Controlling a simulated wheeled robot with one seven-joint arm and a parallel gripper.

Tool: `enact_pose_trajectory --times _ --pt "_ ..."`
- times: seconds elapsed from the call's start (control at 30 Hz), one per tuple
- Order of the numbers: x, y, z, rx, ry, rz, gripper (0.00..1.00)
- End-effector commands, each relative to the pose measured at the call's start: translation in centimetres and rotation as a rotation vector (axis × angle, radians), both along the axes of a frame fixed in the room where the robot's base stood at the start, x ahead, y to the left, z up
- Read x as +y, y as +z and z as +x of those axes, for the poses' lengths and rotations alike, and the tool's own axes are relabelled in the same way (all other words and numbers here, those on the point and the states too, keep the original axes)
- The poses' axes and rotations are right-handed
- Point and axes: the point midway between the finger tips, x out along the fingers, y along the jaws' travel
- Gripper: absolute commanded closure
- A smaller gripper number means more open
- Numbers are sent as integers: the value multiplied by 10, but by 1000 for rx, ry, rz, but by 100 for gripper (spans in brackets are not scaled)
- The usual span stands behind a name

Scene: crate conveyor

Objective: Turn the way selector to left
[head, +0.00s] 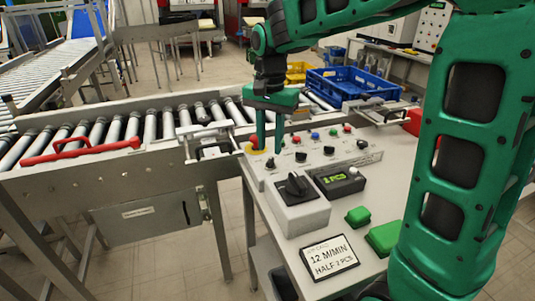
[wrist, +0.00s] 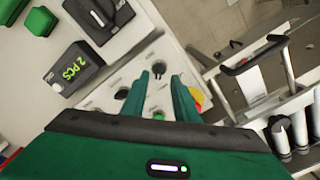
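My gripper (head: 270,149) points down over the left end of the sloped control panel (head: 322,160). Its two fingers are apart with nothing between them, as the wrist view (wrist: 161,82) also shows. A small black knob (wrist: 159,68) lies just beyond the gap between the fingertips; in the head view it sits just below them (head: 271,164). Other black knobs (head: 300,157) (wrist: 121,93) are on the same panel. The labels are too small to read, so I cannot tell for sure which knob is the way selector, or its setting.
A red and yellow stop button (wrist: 197,98) is close beside one finger. A grey box with a big black rotary switch (head: 294,185) and a green-lit display (head: 336,178) stand in front. A blue crate (head: 350,88) is behind; the roller conveyor (head: 115,130) runs left.

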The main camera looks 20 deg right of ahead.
Motion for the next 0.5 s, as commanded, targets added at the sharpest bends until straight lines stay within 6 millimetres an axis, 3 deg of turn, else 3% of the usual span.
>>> enact_pose_trajectory --times 0.2,0.5 --pt "0 -30 -1 2 0 -1 73" --pt "-1 -41 0 0 0 0 73"
